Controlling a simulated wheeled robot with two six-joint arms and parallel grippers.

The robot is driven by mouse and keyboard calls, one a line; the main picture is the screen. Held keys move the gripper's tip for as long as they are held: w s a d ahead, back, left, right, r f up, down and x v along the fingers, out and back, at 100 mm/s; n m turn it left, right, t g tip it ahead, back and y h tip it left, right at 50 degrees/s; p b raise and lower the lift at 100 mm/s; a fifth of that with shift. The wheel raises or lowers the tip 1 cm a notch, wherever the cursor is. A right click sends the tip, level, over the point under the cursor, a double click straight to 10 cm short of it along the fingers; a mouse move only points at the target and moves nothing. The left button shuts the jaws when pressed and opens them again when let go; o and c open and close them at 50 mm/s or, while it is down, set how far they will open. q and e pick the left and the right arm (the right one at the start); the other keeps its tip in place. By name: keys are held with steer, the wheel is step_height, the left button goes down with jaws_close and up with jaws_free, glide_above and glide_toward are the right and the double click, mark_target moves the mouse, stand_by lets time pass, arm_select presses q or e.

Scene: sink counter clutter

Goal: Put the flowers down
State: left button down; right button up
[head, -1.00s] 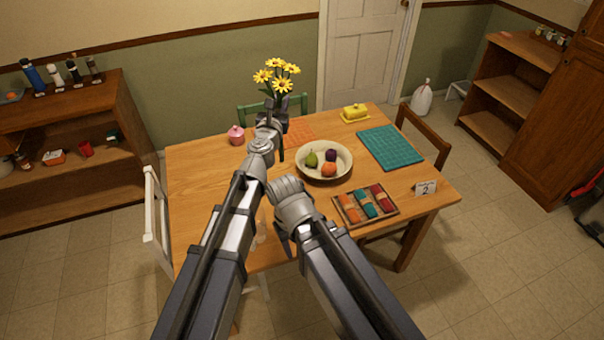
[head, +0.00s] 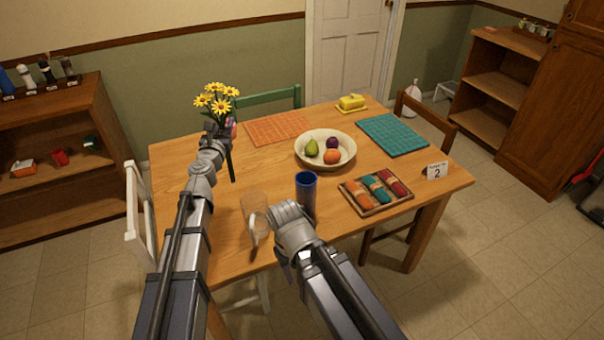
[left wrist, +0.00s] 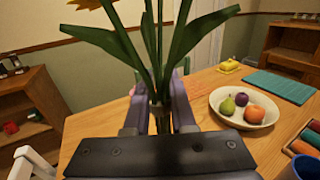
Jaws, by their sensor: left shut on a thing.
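The flowers (head: 217,98), yellow daisy-like blooms on green stems, are held upright above the left part of the wooden table. My left gripper (head: 220,130) is shut on their stems. In the left wrist view the stems and long leaves (left wrist: 155,50) rise from between the left gripper's fingers (left wrist: 158,105), and most of the blooms are out of frame. The lower stem hangs below the gripper in the head view, apparently clear of the tabletop. My right gripper (head: 268,240) is low over the front of the table, mostly hidden by its wrist, so its jaws cannot be read.
On the table (head: 195,150) stand a clear glass (head: 254,203), a blue tumbler (head: 306,190), a fruit bowl (head: 347,162), a tray of rolled cloths (head: 362,208), orange (head: 276,128) and teal (head: 392,136) mats, and a yellow butter dish (head: 351,103). Bare wood lies left of the bowl.

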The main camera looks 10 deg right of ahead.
arm_select(q)
steer(key=a+f+y, duration=0.1)
steer(key=a, duration=1.2)
steer(key=shift+a+f+n+b, duration=0.35)
steer(key=shift+a+n+b, duration=0.05)
steer(key=shift+b, duration=0.05)
step_height(320, 180, down, 10)
steer(key=b, duration=1)
steer(key=shift+f, duration=0.15)
steer(key=c, duration=0.8)
jaws_free()
steer(key=shift+o, duration=0.2)
